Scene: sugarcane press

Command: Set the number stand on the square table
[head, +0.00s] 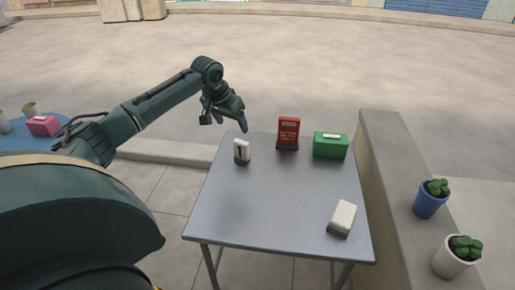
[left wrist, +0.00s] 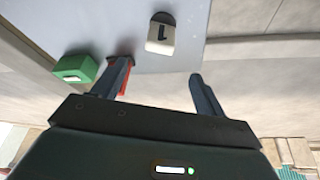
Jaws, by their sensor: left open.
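The number stand (head: 241,149) is a small white block with a black "1" and a dark base. It stands upright on the grey square table (head: 265,205), near the far left edge. My left gripper (head: 230,118) is above and just beyond it in the head view, open and empty. In the left wrist view, the number stand (left wrist: 161,36) shows past the gap between the spread fingers (left wrist: 161,72), apart from them. My right gripper is in neither view.
On the square table are a red sign (head: 288,131), a green box (head: 330,146) and a white block (head: 342,217). A low wall (head: 402,190) with potted plants (head: 430,203) runs along the right. A blue table (head: 25,140) with a pink box (head: 43,126) is at left.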

